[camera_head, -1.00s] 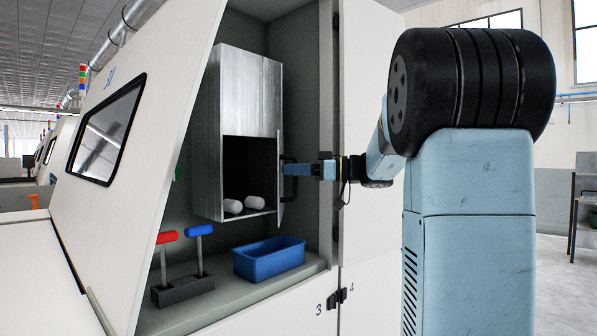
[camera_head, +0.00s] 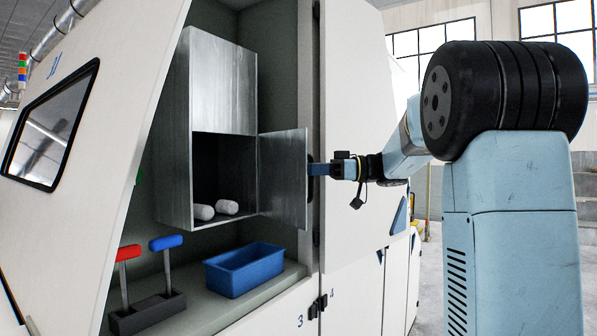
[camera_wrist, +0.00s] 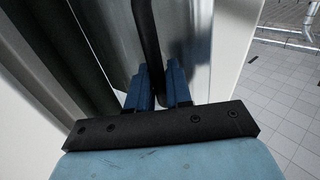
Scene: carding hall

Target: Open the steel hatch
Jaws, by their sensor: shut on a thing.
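The steel hatch (camera_head: 284,178) is the lower door of a grey steel cabinet (camera_head: 225,80) inside the machine bay. It is hinged on the cabinet's right edge and stands swung well open. Two white rolls (camera_head: 214,210) lie on the floor of the dark compartment. My gripper (camera_head: 312,169) is at the hatch's outer right side. In the wrist view the blue fingers (camera_wrist: 158,85) are shut on a dark bar handle (camera_wrist: 146,40).
A blue tray (camera_head: 244,270) and two levers, one red-topped (camera_head: 128,253) and one blue-topped (camera_head: 166,243), stand on the shelf below. A white panel (camera_head: 352,100) is close right of the hatch. Open floor shows at far right.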

